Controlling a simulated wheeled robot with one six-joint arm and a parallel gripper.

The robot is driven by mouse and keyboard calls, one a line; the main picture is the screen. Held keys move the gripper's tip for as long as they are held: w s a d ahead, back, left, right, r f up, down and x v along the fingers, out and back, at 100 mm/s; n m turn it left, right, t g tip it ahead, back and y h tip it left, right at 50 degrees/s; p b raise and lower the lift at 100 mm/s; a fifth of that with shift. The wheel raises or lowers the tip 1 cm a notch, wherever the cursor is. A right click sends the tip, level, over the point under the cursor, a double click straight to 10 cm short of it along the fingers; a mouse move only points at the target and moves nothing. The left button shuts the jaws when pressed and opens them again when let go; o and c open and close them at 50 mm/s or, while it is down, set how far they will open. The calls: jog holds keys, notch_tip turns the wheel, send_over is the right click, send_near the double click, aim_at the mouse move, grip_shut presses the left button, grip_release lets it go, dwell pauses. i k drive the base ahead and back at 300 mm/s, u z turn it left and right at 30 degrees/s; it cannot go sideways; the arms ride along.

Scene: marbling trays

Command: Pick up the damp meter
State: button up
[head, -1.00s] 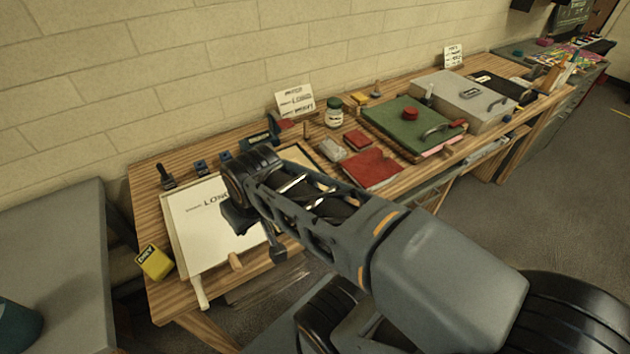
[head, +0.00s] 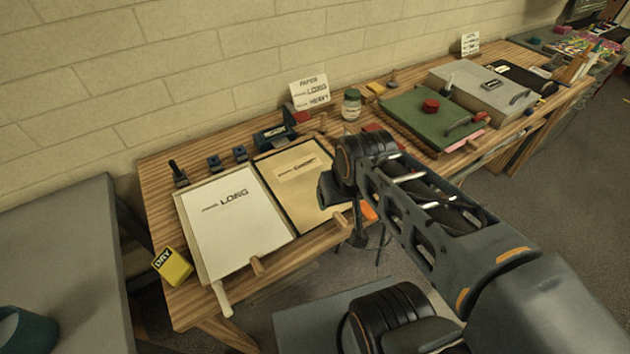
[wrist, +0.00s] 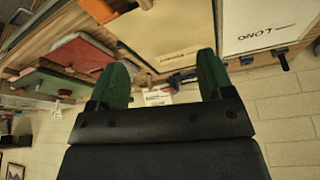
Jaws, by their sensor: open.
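A yellow block with a dark panel reading DRY (head: 172,267), which looks like the damp meter, is at the near left corner of the wooden table (head: 158,205). It is not in the wrist view. My gripper (head: 330,190) is over the right edge of the tan tray, well to the right of the yellow block. In the wrist view my gripper (wrist: 164,75) has its two green fingers wide apart with nothing between them. In the head view my arm hides part of the table to the right of the trays.
A white tray marked LONG (head: 238,222) and a tan tray (head: 300,180) lie between the block and my gripper. A jar (head: 351,105), a sign (head: 312,92) and a green board (head: 420,112) stand farther back. A grey surface (head: 60,260) is at left.

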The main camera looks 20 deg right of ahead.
aim_at(171, 265)
jog(key=u, duration=3.7)
jog(key=i, duration=1.05)
jog(key=z, duration=2.8)
